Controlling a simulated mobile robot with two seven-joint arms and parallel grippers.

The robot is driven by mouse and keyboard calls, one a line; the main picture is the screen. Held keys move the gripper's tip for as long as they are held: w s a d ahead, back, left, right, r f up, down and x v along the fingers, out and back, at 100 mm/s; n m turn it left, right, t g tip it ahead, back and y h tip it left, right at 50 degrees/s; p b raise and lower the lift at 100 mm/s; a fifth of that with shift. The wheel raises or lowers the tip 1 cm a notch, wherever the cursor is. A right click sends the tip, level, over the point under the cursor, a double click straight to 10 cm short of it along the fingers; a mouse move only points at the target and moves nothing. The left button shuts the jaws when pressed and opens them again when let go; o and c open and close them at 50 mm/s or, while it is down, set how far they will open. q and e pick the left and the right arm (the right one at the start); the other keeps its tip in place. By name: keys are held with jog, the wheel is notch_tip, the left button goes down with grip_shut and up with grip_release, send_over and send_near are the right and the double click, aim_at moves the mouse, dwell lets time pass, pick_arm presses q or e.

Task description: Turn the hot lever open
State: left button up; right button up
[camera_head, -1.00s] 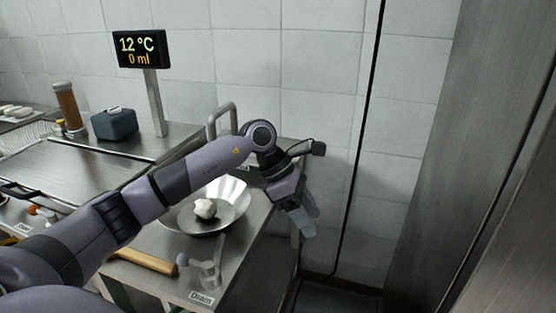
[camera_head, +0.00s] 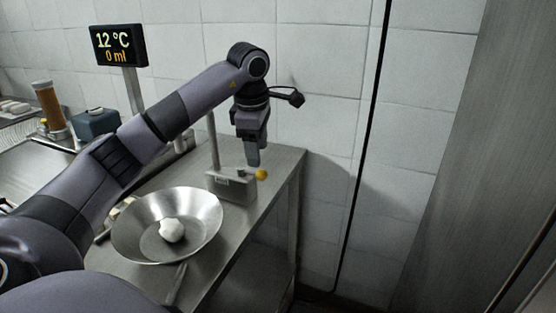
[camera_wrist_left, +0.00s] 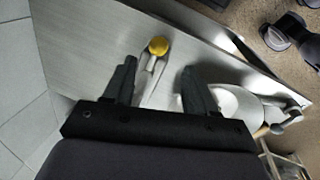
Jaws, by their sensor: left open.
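A lever with a yellow ball knob (camera_head: 261,174) sticks out of a small metal tap block (camera_head: 232,185) on the steel counter. The block bears a label too small to read. In the left wrist view the yellow knob (camera_wrist_left: 158,46) lies just beyond and between the fingertips, with the lever's pale arm running back between the fingers. My left gripper (camera_head: 253,162) points down over the block, close to the knob; its jaws (camera_wrist_left: 160,70) are open with nothing gripped. Whether a finger touches the lever cannot be told. My right gripper is not in view.
A wide metal bowl (camera_head: 125,236) with a white lump (camera_head: 171,230) stands in front of the block. A display (camera_head: 118,45) reads 12 °C and 0 ml. The counter's right edge is near the block; a tiled wall (camera_head: 318,90) stands behind.

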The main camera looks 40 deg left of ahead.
aim_at(260, 170)
pick_arm(q)
jog(key=shift+w, duration=0.25)
jog(key=shift+f, duration=0.15)
jog(key=f, duration=0.4)
jog(key=w+f, duration=0.1)
jog(key=f, duration=0.1)
jog(key=shift+a+f, duration=0.25)
jog(key=shift+a, duration=0.05)
grip_shut()
